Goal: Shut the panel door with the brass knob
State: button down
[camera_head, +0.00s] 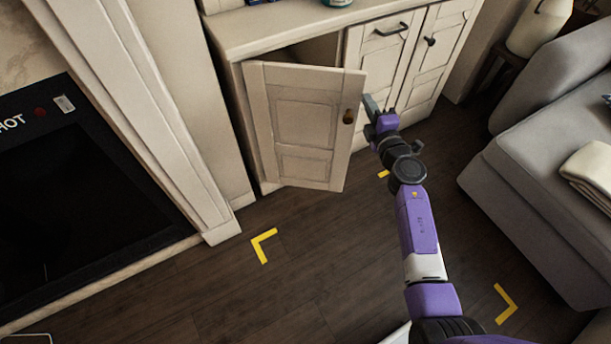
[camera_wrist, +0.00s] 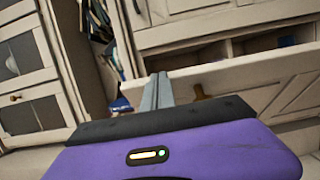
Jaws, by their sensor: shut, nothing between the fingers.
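The cream panel door (camera_head: 304,115) stands open, swung out from the left part of a low cabinet, hinged on its left side. Its brass knob (camera_head: 348,117) is near the free right edge. My gripper (camera_head: 368,104) is just to the right of that edge, close to the knob, with its fingers shut and empty. In the wrist view, my shut fingers (camera_wrist: 157,91) point at the pale door edge, and a brass knob (camera_wrist: 199,91) shows just right of them. I cannot tell whether the fingers touch the door.
The cabinet's other doors (camera_head: 391,65), with dark handles, are shut. A grey sofa (camera_head: 550,170) stands at the right and a dark fireplace-like opening (camera_head: 80,200) at the left. The wooden floor (camera_head: 300,250) in front of the door is clear, with yellow corner marks.

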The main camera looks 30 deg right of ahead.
jog(key=w+d+n+y+b, duration=0.3)
jog(key=w+d+y+b, duration=0.1)
jog(key=w+b, duration=0.4)
jog(key=w+d+n+y+b, duration=0.3)
jog(key=w+d+y+b, duration=0.2)
jog(key=w+b, duration=0.3)
jog(key=shift+w+y+b, duration=0.4)
jog(key=shift+w, duration=0.05)
jog(key=shift+r, duration=0.1)
jog(key=shift+s+a, duration=0.1)
